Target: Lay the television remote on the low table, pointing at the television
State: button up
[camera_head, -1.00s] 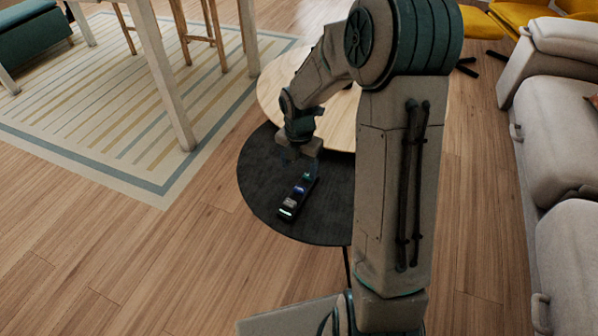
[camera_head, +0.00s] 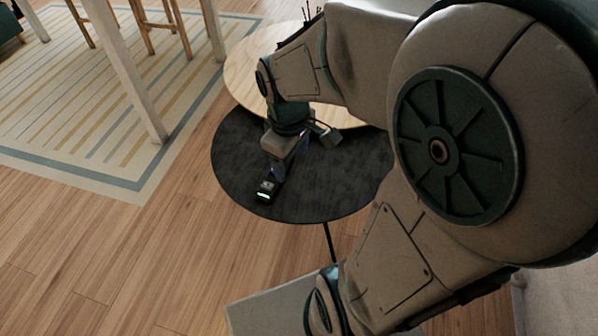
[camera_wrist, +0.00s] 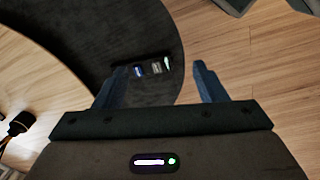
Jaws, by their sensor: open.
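The remote (camera_head: 266,188) is a slim dark bar with lit buttons, lying on the black round low table (camera_head: 345,180) near its front edge. In the head view my gripper (camera_head: 275,165) is right above it and hides its far part. In the wrist view the remote (camera_wrist: 152,69) shows between the two blue fingers of my gripper (camera_wrist: 159,72), which are apart. The remote lies flat on the table (camera_wrist: 90,30), and I cannot tell whether the fingers touch it. The television is not in view.
A pale wooden round table (camera_head: 245,70) adjoins the black one at the back. A dark object with an orange part (camera_wrist: 17,124) shows at the wrist view's left edge. White table legs (camera_head: 150,115) stand on a striped rug (camera_head: 90,130). Wooden floor (camera_head: 120,240) is clear at front left.

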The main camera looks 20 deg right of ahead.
jog(key=s+m, duration=0.2)
jog(key=s+r+m, duration=0.1)
jog(key=m, duration=0.1)
jog(key=s+m, duration=0.2)
jog(key=m, duration=0.1)
jog(key=shift+s+a+r+y, duration=0.15)
jog(key=shift+s+a+y, duration=0.1)
jog(key=shift+s+y, duration=0.1)
dwell(1.4)
